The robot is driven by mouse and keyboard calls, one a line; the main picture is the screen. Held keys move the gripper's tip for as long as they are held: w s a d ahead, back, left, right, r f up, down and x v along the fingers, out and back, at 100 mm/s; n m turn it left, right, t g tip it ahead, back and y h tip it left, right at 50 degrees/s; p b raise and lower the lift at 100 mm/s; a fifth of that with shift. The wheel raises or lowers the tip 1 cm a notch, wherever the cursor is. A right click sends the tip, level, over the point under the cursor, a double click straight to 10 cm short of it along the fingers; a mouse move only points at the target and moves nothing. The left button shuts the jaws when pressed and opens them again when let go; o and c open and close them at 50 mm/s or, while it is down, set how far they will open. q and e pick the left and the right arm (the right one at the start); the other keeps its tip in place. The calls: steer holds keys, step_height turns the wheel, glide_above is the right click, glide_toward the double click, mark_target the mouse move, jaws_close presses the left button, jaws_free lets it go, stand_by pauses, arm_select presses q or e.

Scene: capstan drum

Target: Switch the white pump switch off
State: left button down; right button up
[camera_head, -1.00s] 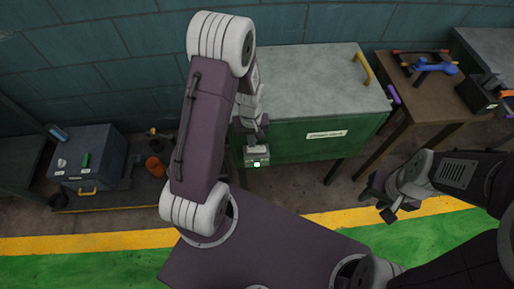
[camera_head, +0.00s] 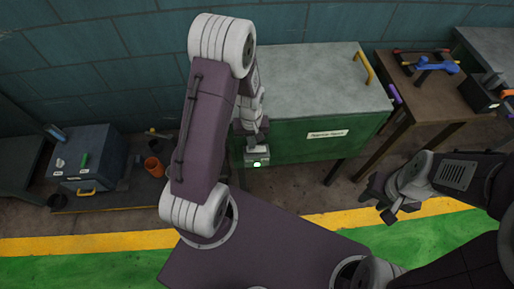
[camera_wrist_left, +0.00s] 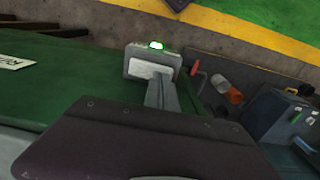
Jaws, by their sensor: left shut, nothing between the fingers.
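The pump switch is a small grey box (camera_head: 257,153) on the front of the green bench, at its left end. A round lamp (camera_head: 257,164) on it glows green. In the left wrist view the box has a white plate (camera_wrist_left: 150,71) and the lit green lamp (camera_wrist_left: 155,45) beyond it. My left gripper (camera_head: 259,139) is shut and empty, right at the box. In the wrist view its fingertips (camera_wrist_left: 161,84) overlap the white plate's edge; I cannot tell whether they touch it. My right gripper (camera_head: 384,207) hangs away over the floor; its jaw opening is unclear.
The green bench (camera_head: 310,85) has a clear grey top and a yellow handle (camera_head: 363,68). A brown table (camera_head: 425,90) with tools stands to the right. A blue-grey box (camera_head: 90,158) and an orange cup (camera_head: 154,167) are low on the left.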

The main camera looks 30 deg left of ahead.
arm_select(q)
steer(key=shift+s, duration=0.1)
step_height(320, 180, up, 7)
steer(key=p, duration=0.6)
steer(key=shift+p, duration=0.4)
steer(key=shift+f, duration=0.1)
steer(key=s+d+r+m+p, duration=0.2)
steer(key=s+r+m, duration=0.1)
steer(key=r, duration=0.5)
steer(key=s+d+r+m+t+p, duration=0.1)
steer(key=s+d+r+m+p, duration=0.2)
steer(key=r, duration=0.6)
steer(key=shift+s, duration=1.1)
steer(key=shift+s, duration=0.1)
